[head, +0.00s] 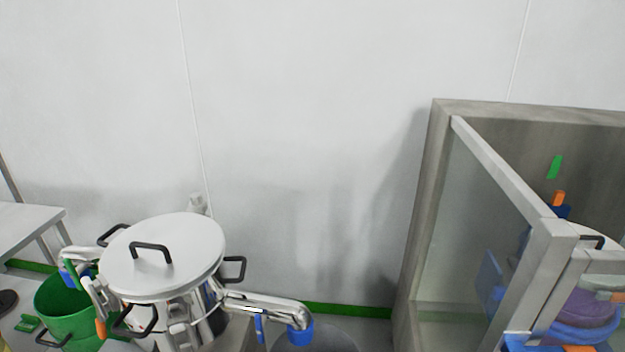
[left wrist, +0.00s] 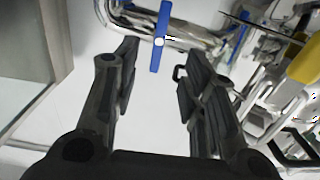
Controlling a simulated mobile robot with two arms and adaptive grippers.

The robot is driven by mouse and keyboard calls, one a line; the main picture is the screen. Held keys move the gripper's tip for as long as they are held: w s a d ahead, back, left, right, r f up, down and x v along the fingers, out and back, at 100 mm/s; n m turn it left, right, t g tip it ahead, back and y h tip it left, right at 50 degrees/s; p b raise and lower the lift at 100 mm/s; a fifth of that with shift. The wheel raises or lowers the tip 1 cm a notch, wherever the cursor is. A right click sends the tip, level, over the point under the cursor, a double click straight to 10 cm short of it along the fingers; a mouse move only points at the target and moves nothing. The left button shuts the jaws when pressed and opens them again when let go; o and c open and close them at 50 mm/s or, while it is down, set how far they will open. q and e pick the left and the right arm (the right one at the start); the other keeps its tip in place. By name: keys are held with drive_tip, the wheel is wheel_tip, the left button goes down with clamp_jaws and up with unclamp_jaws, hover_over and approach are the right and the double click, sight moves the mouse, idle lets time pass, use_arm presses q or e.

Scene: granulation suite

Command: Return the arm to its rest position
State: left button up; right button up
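My left gripper (left wrist: 161,68) shows in the left wrist view with its two dark fingers apart and nothing between them. A blue handle (left wrist: 161,35) on a steel pipe (left wrist: 190,34) lies beyond the fingertips; I cannot tell how far. No arm or gripper of mine is recognisable in the head view, and the right gripper is not in view. In the head view a blue handle (head: 259,328) hangs at the steel outlet pipe (head: 270,305) of a lidded steel vessel (head: 165,252).
A green bucket (head: 66,322) stands left of the vessel, near a steel table (head: 30,215). A round grey container (head: 335,340) is below the pipe's blue end (head: 300,334). A framed glass-sided enclosure (head: 418,220) holding blue and purple items stands right. The wall between is clear.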

use_arm(q)
drive_tip(key=s+a+r+m+g, duration=0.1)
drive_tip(key=s+r+g, duration=0.1)
drive_tip(key=s+g, duration=0.7)
drive_tip(key=s+a+r+g, duration=0.1)
drive_tip(key=s+g, duration=0.4)
drive_tip(key=s, duration=0.7)
wheel_tip(320, 180, down, 28)
drive_tip(key=s+g, duration=0.2)
drive_tip(key=s+a+f, duration=0.3)
drive_tip(key=s+f, duration=1.1)
drive_tip(key=s, duration=0.2)
drive_tip(key=shift+s+f+m+g+y, duration=0.25)
drive_tip(key=shift+f+m+g+y, duration=0.05)
drive_tip(key=shift+m+g, duration=0.1)
drive_tip(key=shift+s, duration=0.1)
